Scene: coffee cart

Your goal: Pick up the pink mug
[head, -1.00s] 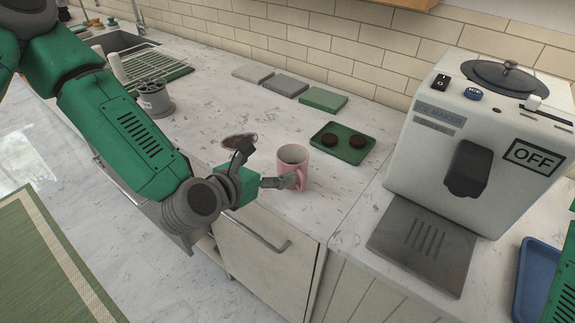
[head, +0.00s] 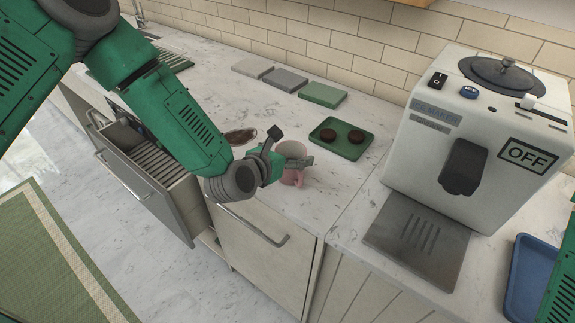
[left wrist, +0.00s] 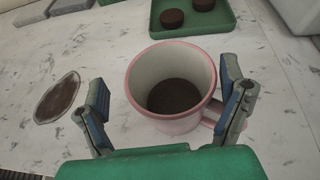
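The pink mug (head: 293,177) stands upright on the marble counter; dark contents show inside it. In the left wrist view the mug (left wrist: 170,88) sits between the two fingers of my left gripper (left wrist: 166,100), with its handle at the right, beside the right finger. The fingers are spread, with a gap visible at the left finger. In the head view my left gripper (head: 288,150) is at the mug and partly covers it. My right gripper is not in view; only a green part of my right arm shows at the right edge.
A green tray (head: 355,152) with two dark round items lies behind the mug. A white ice maker (head: 490,125) stands at the right, with a blue tray (head: 535,280) near it. A dark oval patch (head: 238,136) lies left of the mug. An open drawer (head: 150,180) juts out below the counter.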

